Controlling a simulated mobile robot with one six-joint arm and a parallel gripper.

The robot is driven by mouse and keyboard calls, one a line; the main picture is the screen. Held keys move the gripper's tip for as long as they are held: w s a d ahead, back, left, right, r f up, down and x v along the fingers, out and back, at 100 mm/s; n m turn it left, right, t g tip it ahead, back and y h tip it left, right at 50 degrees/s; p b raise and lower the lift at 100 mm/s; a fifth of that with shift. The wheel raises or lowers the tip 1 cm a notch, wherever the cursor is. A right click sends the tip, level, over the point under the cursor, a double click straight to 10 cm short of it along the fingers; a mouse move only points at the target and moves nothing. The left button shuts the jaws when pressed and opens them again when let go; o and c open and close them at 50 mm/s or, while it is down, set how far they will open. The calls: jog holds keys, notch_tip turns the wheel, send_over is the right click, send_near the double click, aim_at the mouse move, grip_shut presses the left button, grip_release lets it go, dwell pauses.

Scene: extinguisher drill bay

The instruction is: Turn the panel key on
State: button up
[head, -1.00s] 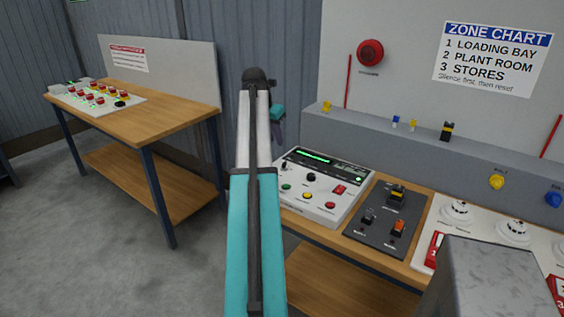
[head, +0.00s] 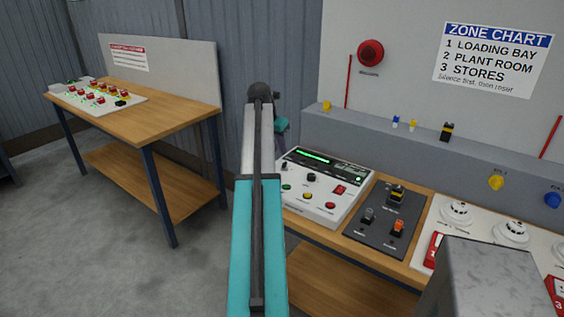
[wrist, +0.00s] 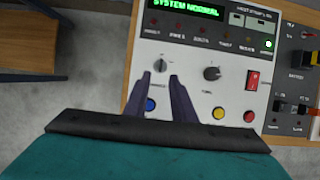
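The white alarm panel (head: 322,200) stands at the left end of the wooden bench, its green display lit. A small dark key-like switch (wrist: 160,66) sits at the panel's left in the wrist view, with a round black knob (wrist: 212,73) to its right. I take the small switch to be the panel key; its label is too blurred to read. My gripper (wrist: 160,77) is open, its two dark fingers pointing at the panel with the small switch showing between the tips. I cannot tell whether they touch it. In the head view my arm hides most of the gripper.
Blue, yellow and red buttons line the panel's lower edge in the wrist view, with a red rocker switch (wrist: 253,79) to the right. A dark switch plate (head: 384,220) lies right of the panel. A second table (head: 165,110) stands at the left.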

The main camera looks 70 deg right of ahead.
aim_at(284, 166)
jog(key=shift+p+x, duration=0.75)
jog(key=shift+x, duration=3.7)
